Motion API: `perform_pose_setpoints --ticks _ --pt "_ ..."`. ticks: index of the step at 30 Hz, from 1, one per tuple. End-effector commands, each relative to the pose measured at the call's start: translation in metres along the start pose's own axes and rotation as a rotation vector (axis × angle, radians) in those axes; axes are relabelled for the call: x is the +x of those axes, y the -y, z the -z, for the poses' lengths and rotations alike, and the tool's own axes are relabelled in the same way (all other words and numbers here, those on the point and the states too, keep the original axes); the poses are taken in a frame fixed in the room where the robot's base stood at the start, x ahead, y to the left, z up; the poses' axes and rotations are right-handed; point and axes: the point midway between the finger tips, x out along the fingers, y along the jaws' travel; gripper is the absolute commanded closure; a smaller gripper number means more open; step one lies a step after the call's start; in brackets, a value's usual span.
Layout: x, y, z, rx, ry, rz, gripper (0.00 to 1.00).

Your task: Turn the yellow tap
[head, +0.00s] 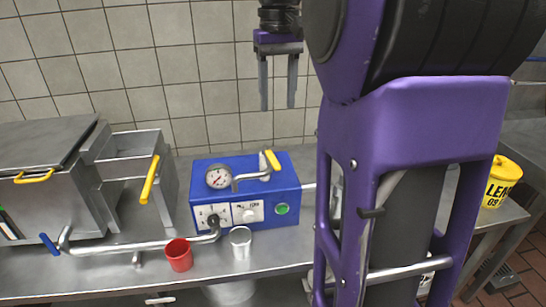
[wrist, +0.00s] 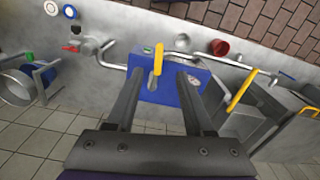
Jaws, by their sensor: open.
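The yellow tap (head: 272,160) is a small lever on the metal pipe at the top of the blue box (head: 285,188). My gripper (head: 278,106) hangs above and behind the box in the head view, fingers pointing down, open and empty. A gap shows between the fingertips and the tap there. In the wrist view the yellow tap (wrist: 158,58) appears between and just beyond the two fingertips of my gripper (wrist: 160,71). I see no contact. The blue box also shows in the wrist view (wrist: 158,92).
A round gauge (head: 219,177) stands on the box. A red cup (head: 179,255) and a metal cup (head: 241,243) are in front. A steel fryer with a yellow handle (head: 150,180) stands left. A yellow bucket (head: 503,182) is right. The tiled wall is close behind.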

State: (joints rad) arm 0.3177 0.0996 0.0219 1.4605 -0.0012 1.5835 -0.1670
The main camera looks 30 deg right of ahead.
Motion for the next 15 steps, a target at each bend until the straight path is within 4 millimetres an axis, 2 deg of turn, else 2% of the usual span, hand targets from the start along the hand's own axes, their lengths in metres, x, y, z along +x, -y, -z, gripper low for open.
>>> perform_pose_setpoints --ticks 1,3,15 --pt "0.015 0.0 -0.001 0.001 0.003 0.0 0.47" --pt "0.031 0.0 -0.001 0.001 0.003 0.0 0.47" --pt "0.114 0.0 0.0 0.002 0.001 -0.001 0.47"
